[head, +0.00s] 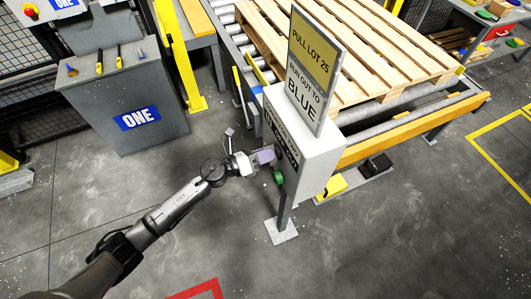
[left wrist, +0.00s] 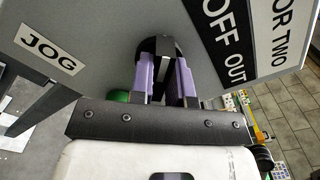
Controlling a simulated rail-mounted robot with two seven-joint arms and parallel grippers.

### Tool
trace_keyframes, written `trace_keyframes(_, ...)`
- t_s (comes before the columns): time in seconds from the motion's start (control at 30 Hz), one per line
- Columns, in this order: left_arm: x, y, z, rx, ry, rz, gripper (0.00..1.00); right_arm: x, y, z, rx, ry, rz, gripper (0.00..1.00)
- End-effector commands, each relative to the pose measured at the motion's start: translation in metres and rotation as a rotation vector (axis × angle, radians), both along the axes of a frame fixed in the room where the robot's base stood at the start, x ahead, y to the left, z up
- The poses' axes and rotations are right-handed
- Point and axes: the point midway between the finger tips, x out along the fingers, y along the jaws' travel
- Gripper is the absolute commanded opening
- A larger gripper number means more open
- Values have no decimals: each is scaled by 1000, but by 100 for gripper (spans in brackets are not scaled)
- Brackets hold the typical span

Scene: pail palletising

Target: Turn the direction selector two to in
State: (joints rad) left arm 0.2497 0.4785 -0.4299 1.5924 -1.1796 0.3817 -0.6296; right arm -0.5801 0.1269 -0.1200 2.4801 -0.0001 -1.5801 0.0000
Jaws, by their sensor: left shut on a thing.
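The direction selector (left wrist: 158,44) is a black round knob on the grey face of the control box, seen in the left wrist view. My left gripper (left wrist: 163,75), with purple finger pads, is shut on the knob's raised grip. Labels reading OFF and OUT stand to its right, a partly cut-off label ending in TWO lies farther right, and JOG is at the left. In the head view my left gripper (head: 267,156) is at the front of the pale control box (head: 318,152); the selector is hidden there. The knob's exact setting cannot be told. My right gripper is not in view.
A green button (head: 278,177) sits just below the gripper. A sign (head: 308,70) reading PULL LOT 25 and RUN OUT TO BLUE stands on the box. Behind it a wooden pallet (head: 375,45) lies on a conveyor. A grey cabinet (head: 120,95) marked ONE stands left. The front floor is mostly clear.

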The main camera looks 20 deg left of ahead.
Motion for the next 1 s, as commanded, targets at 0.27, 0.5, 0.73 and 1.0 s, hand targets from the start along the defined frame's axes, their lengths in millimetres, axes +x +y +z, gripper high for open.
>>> trace_keyframes(0.27, 0, 0, 0, 1, -1, -1, 24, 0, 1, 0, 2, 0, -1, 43)
trace_keyframes(0.5, 0, 0, 0, 1, -1, 0, 43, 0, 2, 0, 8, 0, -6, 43)
trace_keyframes(0.73, -1, 1, 0, 1, -1, 0, 43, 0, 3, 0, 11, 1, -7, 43)
trace_keyframes(1.0, -27, 26, -3, 4, 2, 0, 43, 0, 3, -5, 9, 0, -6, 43)
